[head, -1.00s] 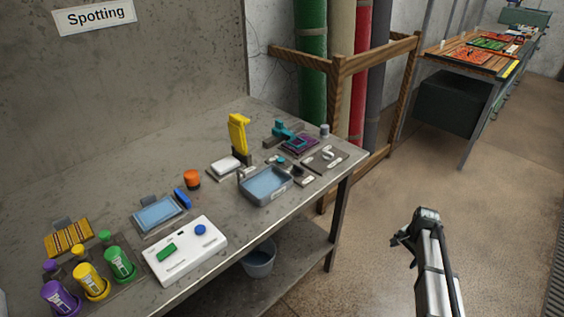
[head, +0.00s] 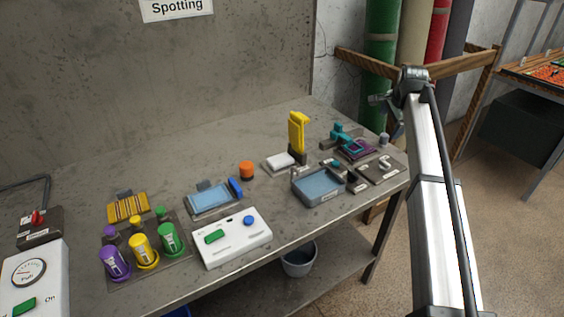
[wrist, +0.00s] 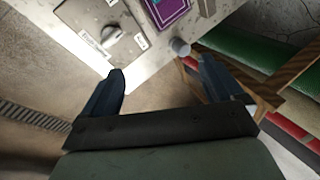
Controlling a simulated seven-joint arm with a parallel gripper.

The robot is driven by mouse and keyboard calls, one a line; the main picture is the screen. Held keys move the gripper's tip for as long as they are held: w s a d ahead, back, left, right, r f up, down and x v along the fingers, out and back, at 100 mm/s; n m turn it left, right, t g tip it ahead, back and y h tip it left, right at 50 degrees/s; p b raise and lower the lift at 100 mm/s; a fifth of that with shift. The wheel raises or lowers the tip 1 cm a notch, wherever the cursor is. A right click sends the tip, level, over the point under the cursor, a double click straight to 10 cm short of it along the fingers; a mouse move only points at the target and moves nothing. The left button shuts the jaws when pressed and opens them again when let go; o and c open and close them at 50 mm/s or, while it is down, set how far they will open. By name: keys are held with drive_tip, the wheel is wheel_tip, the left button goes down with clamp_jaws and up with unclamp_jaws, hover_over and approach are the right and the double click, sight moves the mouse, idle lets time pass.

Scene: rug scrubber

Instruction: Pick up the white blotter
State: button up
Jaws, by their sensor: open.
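A white block with rounded edges (head: 280,161), which looks like the white blotter, lies on a small flat tray on the grey table, beside the yellow upright tool. My gripper (wrist: 163,75) is open and empty in the wrist view, its two dark fingers wide apart. In the head view my gripper (head: 380,98) is at the end of the raised arm, to the right of the blotter and apart from it. The wrist view shows the table's corner and floor, not the blotter.
A blue-filled basin (head: 319,186) stands just right of the blotter, and the yellow tool (head: 297,133) behind it. An orange-capped pot (head: 247,169) is to its left. A small grey cylinder (wrist: 180,47) stands near the table corner. A wooden rack (head: 472,77) holds rolled rugs.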

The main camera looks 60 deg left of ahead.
drive_tip(key=s+a+n, duration=0.1)
drive_tip(key=s+a, duration=0.5)
drive_tip(key=s, duration=0.2)
drive_tip(key=s+a+r+n+h, duration=0.1)
drive_tip(key=s+a, duration=0.5)
drive_tip(key=s, duration=0.3)
drive_tip(key=s+a+r+n, duration=0.1)
drive_tip(key=s+a, duration=0.4)
drive_tip(key=s, duration=0.3)
drive_tip(key=shift+s+a+r, duration=0.2)
drive_tip(key=shift+s+a, duration=0.15)
drive_tip(key=shift+a, duration=0.05)
drive_tip(key=t+h, duration=0.1)
drive_tip(key=h, duration=0.2)
approach(280, 159)
drive_tip(key=v, duration=0.5)
drive_tip(key=shift+n, duration=0.4)
drive_tip(key=x, duration=1.3)
drive_tip(key=shift+w+a+f, duration=0.1)
drive_tip(key=shift+f, duration=0.2)
drive_tip(key=shift+f, duration=0.1)
drive_tip(key=shift+c, duration=0.2)
drive_tip(key=c, duration=1.2)
